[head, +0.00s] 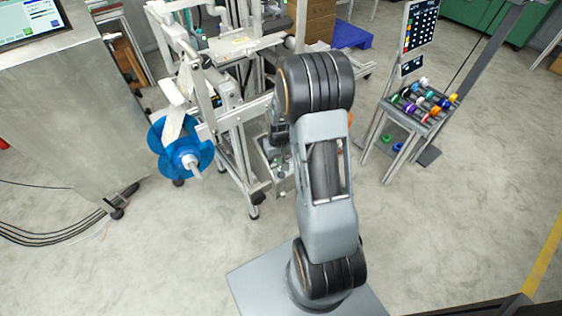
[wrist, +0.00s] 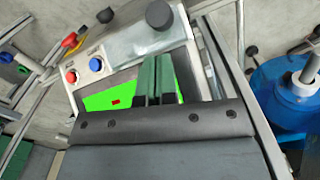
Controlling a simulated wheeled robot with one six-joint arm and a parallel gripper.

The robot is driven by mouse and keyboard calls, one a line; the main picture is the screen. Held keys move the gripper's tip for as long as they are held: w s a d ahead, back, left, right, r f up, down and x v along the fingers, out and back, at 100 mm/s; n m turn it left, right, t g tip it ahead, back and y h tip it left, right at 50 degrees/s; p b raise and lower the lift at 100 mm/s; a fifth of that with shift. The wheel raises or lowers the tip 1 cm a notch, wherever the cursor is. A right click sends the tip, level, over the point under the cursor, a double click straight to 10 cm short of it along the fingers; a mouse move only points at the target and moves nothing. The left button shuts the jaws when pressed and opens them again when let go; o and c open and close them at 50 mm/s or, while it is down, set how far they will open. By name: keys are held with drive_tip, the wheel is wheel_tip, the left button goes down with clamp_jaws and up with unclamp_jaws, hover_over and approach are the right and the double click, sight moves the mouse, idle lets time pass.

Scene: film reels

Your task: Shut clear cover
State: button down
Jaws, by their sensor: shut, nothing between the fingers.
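In the wrist view, my gripper (wrist: 156,60) has its two green fingers side by side, shut and empty. They are in front of a machine control panel (wrist: 150,40) with a bright green screen (wrist: 105,98). I cannot tell whether the fingers touch the machine.
A blue reel (head: 181,155) is on the machine's left side. It also shows in the wrist view (wrist: 275,92). A grey metal cabinet (head: 60,95) stands at far left, with cables on the floor. A rack of coloured rolls (head: 420,105) stands at right. Floor at right front is clear.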

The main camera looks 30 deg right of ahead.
wheel_tip(320, 180, up, 11)
drive_tip(key=w+p, duration=0.1)
drive_tip(key=p, duration=0.1)
drive_tip(key=s+a+r+t+p, duration=0.1)
drive_tip(key=s+a+r+p, duration=0.2)
drive_tip(key=r, duration=0.6)
drive_tip(key=s+a+r+n+t+p, duration=0.1)
drive_tip(key=s+a+r+p, duration=0.3)
drive_tip(key=r, duration=0.5)
drive_tip(key=s+a+r+t+p, duration=0.1)
drive_tip(key=s+a+r+p, duration=0.3)
drive_tip(key=s+r+p, duration=0.3)
wheel_tip(320, 180, up, 3)
drive_tip(key=shift+s+r+n+t+p, duration=0.1)
drive_tip(key=shift+s+n+t+p, duration=0.3)
drive_tip(key=shift+p, duration=0.45)
